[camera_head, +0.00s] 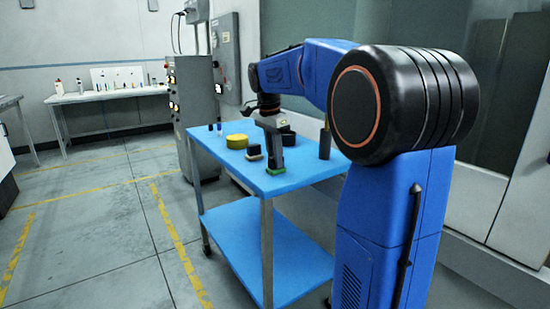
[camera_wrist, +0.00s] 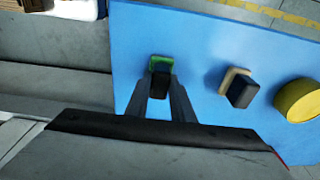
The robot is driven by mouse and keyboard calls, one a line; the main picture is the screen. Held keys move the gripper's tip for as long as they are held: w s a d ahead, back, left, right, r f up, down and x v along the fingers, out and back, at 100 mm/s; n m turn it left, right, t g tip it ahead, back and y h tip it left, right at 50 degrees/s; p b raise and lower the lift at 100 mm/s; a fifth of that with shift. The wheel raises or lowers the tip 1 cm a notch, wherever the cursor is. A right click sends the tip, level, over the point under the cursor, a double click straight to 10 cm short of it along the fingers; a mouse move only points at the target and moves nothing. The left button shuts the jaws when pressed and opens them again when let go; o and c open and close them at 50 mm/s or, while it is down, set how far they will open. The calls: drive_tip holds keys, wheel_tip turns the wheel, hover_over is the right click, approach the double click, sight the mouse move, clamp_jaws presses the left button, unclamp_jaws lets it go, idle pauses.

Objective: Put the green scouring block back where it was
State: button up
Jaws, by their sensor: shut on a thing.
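The green scouring block (camera_head: 275,171) is low at the blue cart top, near its front edge. I cannot tell whether it touches the surface. In the wrist view the block (camera_wrist: 161,62) shows a green edge and a dark part between the fingers. My gripper (camera_head: 272,163) points down and is shut on it. In the wrist view my gripper's fingers (camera_wrist: 161,80) stand on either side of the dark part and hide some of the block.
A black and tan block (camera_wrist: 239,88) and a yellow round tub (camera_head: 237,141) stand beside my gripper. A dark upright cylinder (camera_head: 325,143) stands to the right. Small bottles (camera_head: 219,127) stand at the far left edge. The blue cart top (camera_wrist: 205,40) has bare room between them.

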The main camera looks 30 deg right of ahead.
sight(271, 158)
drive_tip(key=o, duration=0.9)
drive_tip(key=shift+f, duration=0.15)
drive_tip(key=shift+o, duration=0.2)
wheel_tip(271, 158, up, 12)
drive_tip(key=a, duration=0.1)
drive_tip(key=shift+a, duration=0.25)
drive_tip(key=s+a+f+n+t, duration=0.1)
drive_tip(key=s+a+f+n, duration=0.3)
drive_tip(key=s+f, duration=0.5)
drive_tip(key=s+a+f+n+t+y, duration=0.1)
drive_tip(key=s+a+f+n+t, duration=0.1)
drive_tip(key=s+a+f+n, duration=0.3)
drive_tip(key=s+a+f+n+t, duration=0.1)
drive_tip(key=s+a+f+n, duration=0.4)
drive_tip(key=s+f, duration=0.8)
drive_tip(key=s+n, duration=0.3)
drive_tip(key=shift+f+n+t, duration=0.2)
drive_tip(key=shift+n+t, duration=0.1)
drive_tip(key=shift+t, duration=0.1)
drive_tip(key=shift+s, duration=0.1)
